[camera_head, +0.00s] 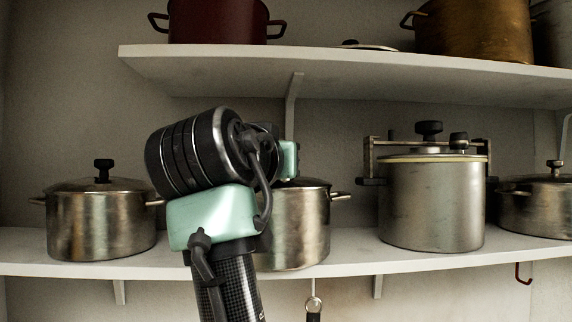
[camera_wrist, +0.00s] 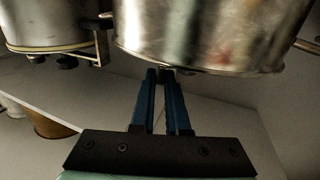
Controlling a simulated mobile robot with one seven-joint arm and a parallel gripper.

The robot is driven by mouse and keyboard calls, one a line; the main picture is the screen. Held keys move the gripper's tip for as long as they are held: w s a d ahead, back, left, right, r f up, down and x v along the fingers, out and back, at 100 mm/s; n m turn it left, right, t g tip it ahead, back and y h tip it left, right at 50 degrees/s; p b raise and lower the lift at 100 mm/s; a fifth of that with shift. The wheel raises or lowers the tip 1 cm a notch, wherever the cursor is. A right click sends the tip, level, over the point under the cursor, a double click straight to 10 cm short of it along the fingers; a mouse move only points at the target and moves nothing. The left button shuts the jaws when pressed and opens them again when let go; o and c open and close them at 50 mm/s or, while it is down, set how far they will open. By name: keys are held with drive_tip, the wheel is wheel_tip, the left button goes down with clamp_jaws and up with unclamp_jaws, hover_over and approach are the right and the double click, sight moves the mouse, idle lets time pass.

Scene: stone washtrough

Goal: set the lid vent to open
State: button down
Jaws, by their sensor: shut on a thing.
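The steel pot (camera_head: 305,225) in the middle of the lower shelf stands partly hidden behind my arm in the head view. Its lid (camera_head: 305,182) shows only at the right edge. In the wrist view, which is upside down, the same pot (camera_wrist: 215,30) fills the top. My gripper (camera_wrist: 163,72) has its two blue fingers close together, with the tips at the lid's edge. It is shut on a small part there, which I take to be the lid vent. The vent itself is hidden by the fingers, so its setting cannot be read.
A pressure cooker (camera_head: 432,205) with a clamp bar stands to the right on the lower shelf (camera_head: 350,262). A lidded pot (camera_head: 100,225) stands to the left, another (camera_head: 540,208) at far right. The upper shelf (camera_head: 230,72) hangs above, carrying a dark red pot (camera_head: 218,22) and a brass pot (camera_head: 475,30).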

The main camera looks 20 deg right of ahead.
drive_tip(key=shift+s+a+f+m+g+h+p, duration=0.1)
drive_tip(key=shift+a+m+g+h+p, duration=0.1)
drive_tip(key=shift+m+g+h, duration=0.65)
drive_tip(key=shift+a+f+m+g+h+p, duration=0.1)
drive_tip(key=shift+a+m+g+h+p, duration=0.1)
drive_tip(key=shift+m+g+h, duration=0.65)
drive_tip(key=shift+d+f+g, duration=0.1)
drive_tip(key=shift+g, duration=0.2)
drive_tip(key=c, duration=0.9)
unclamp_jaws()
drive_tip(key=shift+h, duration=0.3)
drive_tip(key=b+v, duration=0.7)
drive_tip(key=v, duration=0.6)
